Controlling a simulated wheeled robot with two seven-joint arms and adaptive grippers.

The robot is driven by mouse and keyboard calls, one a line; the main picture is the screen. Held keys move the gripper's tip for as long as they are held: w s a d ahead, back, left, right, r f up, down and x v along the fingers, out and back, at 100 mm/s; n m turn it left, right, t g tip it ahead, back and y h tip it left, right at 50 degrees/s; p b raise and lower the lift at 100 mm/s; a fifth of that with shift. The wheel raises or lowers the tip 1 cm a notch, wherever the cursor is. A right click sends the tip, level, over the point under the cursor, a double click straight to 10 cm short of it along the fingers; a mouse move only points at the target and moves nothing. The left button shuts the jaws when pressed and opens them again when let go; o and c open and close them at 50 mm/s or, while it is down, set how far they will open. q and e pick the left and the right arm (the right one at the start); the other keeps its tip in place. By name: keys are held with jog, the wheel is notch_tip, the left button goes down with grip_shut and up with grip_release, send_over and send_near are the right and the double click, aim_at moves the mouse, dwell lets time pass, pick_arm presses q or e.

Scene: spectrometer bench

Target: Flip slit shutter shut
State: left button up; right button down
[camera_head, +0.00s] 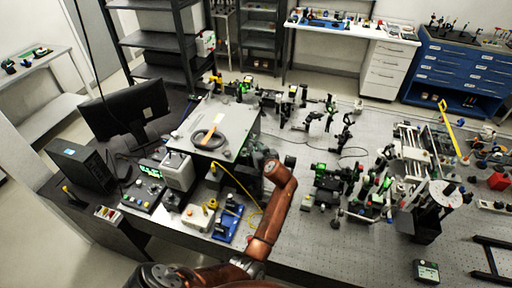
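A grey box-shaped instrument (238,119), which looks like the spectrometer, stands on the bench left of centre. A black ring-shaped item and an orange-yellow strip lie on its flat top. I cannot pick out the slit shutter; it is too small or hidden. My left arm, copper-coloured, reaches up from the bottom edge and bends at the instrument's near right corner. My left gripper (250,178) is a dark shape beside that corner, partly hidden by the wrist and in shadow. I cannot tell whether its fingers are open or touching anything. My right gripper is not in view.
A monitor (127,110) and small electronics boxes stand at left. A blue plate (229,222) with a yellow cable lies near my arm. Optical mounts crowd the bench behind and right of the arm. The perforated bench top (330,250) is clear at the front.

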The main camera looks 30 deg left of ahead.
pick_arm(q)
grip_shut()
